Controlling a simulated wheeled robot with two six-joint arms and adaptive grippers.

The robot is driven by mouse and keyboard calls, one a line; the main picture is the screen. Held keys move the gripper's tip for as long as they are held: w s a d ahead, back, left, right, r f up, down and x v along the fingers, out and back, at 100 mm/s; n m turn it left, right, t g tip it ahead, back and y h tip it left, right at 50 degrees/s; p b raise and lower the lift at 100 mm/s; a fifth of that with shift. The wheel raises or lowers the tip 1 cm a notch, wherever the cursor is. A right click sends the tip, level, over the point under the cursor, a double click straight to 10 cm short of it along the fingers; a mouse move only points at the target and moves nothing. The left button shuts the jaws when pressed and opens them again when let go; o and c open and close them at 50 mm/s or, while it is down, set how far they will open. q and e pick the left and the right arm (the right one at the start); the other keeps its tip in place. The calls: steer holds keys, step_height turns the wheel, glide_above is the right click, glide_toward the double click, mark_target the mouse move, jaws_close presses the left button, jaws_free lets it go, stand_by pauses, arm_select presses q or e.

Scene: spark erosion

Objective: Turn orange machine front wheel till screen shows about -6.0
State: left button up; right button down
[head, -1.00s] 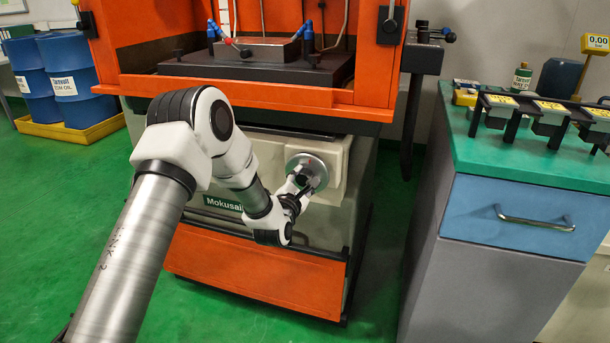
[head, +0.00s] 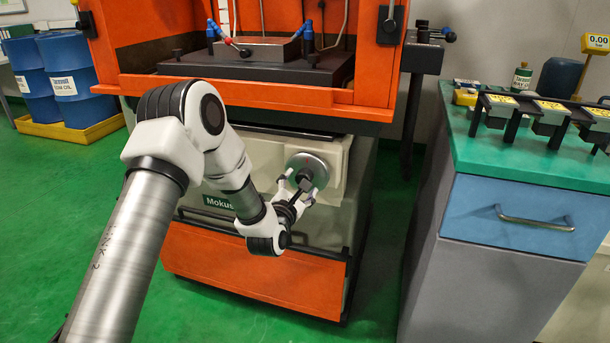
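The orange machine (head: 250,92) stands in the middle of the head view. Its front wheel (head: 318,165) is a round grey metal disc on a pale housing below the orange tray edge. A dark crank handle (head: 306,179) sticks out from the wheel's lower left part. My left gripper (head: 297,187) is in front of the wheel's lower left, with its white fingers spread on either side of the handle. They look apart from it, but contact is hard to tell. My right gripper is out of view. No machine screen with a wheel reading shows.
A green-topped cabinet (head: 462,150) with a blue drawer stands to the right, carrying a black rack (head: 520,108) and a yellow display (head: 595,43) reading 0.00. Blue drums (head: 70,75) stand at the far left. The green floor (head: 60,220) at left is clear.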

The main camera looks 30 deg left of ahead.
arm_select(q)
steer(key=v, duration=0.5)
steer(key=shift+f, duration=0.1)
stand_by(0.4)
steer(key=s+d+f+m+g+h, duration=0.2)
steer(key=s+d+f, duration=0.1)
steer(key=f, duration=0.5)
steer(key=s+d+f+m+g+h, duration=0.1)
steer(key=s+d+f+g, duration=0.2)
steer(key=f, duration=0.5)
steer(key=s+d+f+m+g+h, duration=0.1)
steer(key=s+d+f+m+g, duration=0.3)
steer(key=s+f+m, duration=0.55)
steer(key=s+d+f+m+g+h, duration=0.1)
steer(key=s+d+f+m+g, duration=0.4)
steer(key=s, duration=0.7)
steer(key=s+f+m+g, duration=0.1)
steer(key=s+m+g, duration=0.3)
steer(key=s+m, duration=0.75)
step_height(320, 180, up, 21)
steer(key=w+m+p, duration=0.1)
steer(key=m+p, duration=0.1)
steer(key=p, duration=1.8)
steer(key=shift+w+a+f+t+y+p, duration=0.15)
steer(key=shift+w+a+t+y+p, duration=0.15)
steer(key=shift+w+a+p, duration=0.15)
